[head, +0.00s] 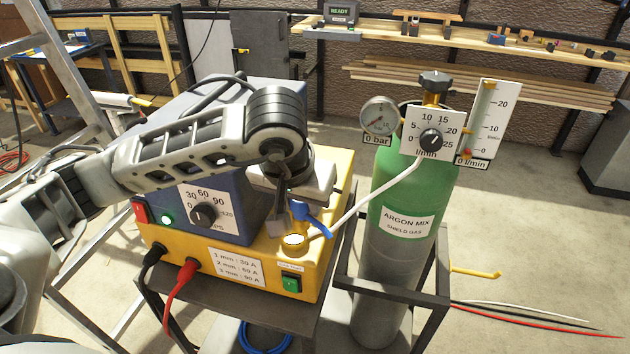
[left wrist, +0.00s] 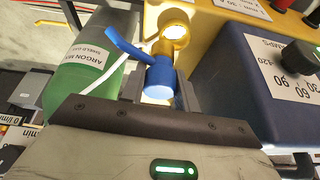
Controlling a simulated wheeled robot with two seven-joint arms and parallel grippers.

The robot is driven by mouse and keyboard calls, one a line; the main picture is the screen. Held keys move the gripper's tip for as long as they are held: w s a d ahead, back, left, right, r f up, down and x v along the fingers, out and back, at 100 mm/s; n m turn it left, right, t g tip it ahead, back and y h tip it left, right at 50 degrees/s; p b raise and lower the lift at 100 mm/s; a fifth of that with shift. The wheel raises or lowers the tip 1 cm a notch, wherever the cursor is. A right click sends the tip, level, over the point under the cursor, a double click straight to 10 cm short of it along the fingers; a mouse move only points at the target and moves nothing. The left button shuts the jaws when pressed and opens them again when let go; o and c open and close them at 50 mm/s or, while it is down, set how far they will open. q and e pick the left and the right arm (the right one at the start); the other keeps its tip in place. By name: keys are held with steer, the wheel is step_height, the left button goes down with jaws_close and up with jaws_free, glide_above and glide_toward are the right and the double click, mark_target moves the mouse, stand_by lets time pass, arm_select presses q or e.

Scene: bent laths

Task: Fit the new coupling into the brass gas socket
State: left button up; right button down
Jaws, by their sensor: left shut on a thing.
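The new coupling (head: 312,219) is blue with a blue side arm and a brass-coloured end. The brass gas socket (head: 293,241) is a ring with a bright opening. It also shows in the left wrist view (left wrist: 174,28). I cannot tell whether coupling and socket touch. My right gripper is out of view.
A green and grey gas cylinder (head: 408,210) with gauges stands close on the right. The blue power unit (head: 205,215) is behind my left arm. Black and red cables (head: 180,285) plug in at the front. A READY display (head: 341,13) is on the back shelf.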

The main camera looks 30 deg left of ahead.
arm_select(q)
steer(key=shift+n, duration=0.5)
steer(key=f+b, duration=0.1)
steer(key=a+f+b, duration=0.2)
steer(key=f+b, duration=0.1)
steer(key=shift+w+a, duration=0.15)
steer(key=shift+w, duration=0.25)
steer(key=shift+f, duration=0.3)
steer(key=shift+f+b, duration=0.2)
steer(key=shift+b, duration=0.3)
steer(key=shift+f, duration=0.1)
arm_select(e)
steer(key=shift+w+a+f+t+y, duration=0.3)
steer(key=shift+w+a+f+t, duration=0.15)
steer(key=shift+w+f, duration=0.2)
arm_select(q)
steer(key=shift+f+b, duration=0.2)
steer(key=shift+b, duration=0.85)
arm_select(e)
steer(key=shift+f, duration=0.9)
